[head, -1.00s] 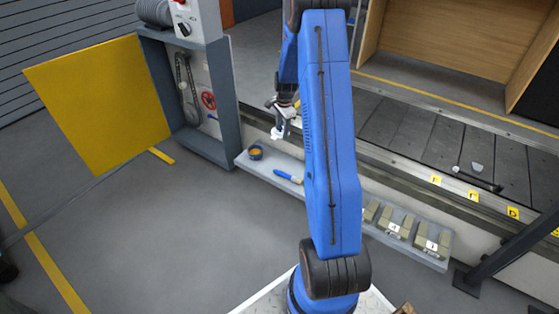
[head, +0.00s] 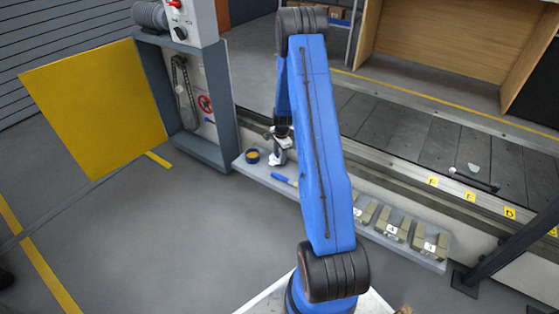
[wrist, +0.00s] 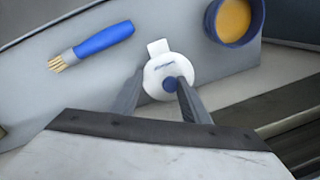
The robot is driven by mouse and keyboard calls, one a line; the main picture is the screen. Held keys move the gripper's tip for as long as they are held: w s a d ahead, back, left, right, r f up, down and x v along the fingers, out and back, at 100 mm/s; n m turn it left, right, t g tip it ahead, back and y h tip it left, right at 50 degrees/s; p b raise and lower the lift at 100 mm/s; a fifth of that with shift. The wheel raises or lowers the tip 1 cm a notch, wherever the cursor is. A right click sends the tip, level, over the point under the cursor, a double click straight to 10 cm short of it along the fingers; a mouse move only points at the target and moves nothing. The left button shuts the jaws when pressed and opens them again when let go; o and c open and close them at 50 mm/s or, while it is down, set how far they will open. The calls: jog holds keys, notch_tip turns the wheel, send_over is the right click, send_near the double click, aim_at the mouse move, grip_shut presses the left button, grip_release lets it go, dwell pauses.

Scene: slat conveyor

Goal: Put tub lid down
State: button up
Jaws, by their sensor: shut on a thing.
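The tub lid (wrist: 160,69) is a white disc with a tab and a blue knob, seen in the wrist view. My gripper (wrist: 171,84) is shut on its knob. The lid is above the grey shelf (wrist: 205,85); I cannot tell whether it touches. The tub (wrist: 236,20) is a blue pot with orange-yellow contents, open at the top, just right of the lid. In the head view the tub (head: 252,156) stands at the left part of the shelf, with my gripper (head: 277,160) to its right.
A blue-handled brush (wrist: 103,40) lies on the shelf left of the lid. Several greenish blocks (head: 397,229) stand further right along the shelf. The conveyor rail (head: 400,180) runs behind it. A yellow panel (head: 95,110) stands at the left.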

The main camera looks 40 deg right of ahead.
jog(key=shift+f, duration=1.45)
jog(key=o, duration=0.7)
jog(key=shift+o, duration=0.2)
